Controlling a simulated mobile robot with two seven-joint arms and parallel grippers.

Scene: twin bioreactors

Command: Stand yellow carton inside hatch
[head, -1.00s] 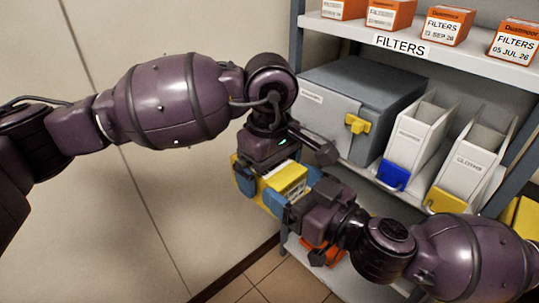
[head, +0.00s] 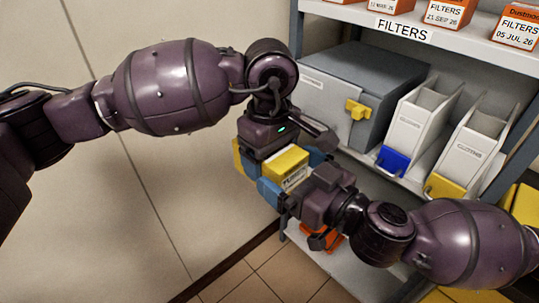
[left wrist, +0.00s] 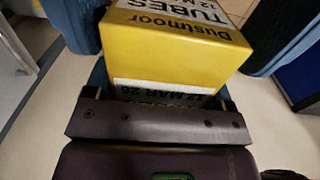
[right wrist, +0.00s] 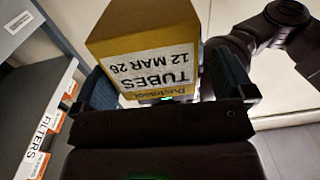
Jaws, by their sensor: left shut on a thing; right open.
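The yellow carton (head: 287,163), labelled "Dustmoor TUBES 12 MAR 26", is held up in front of the shelving. My left gripper (left wrist: 155,88) is shut on it; its fingertips are mostly hidden in the head view. My right gripper (right wrist: 165,85) is open, with its blue fingers on either side of the same carton and visible gaps beside it. The grey box-shaped cabinet (head: 385,80) with a yellow handle (head: 358,108) stands on the middle shelf and looks closed. It is probably the hatch, but I see no label naming it so.
White bins with a blue front (head: 392,160) and a yellow front (head: 443,187) stand right of the cabinet. Orange filter cartons (head: 447,14) line the shelf above. An orange thing (head: 322,238) is on the low shelf. A plain wall (head: 110,215) is at left.

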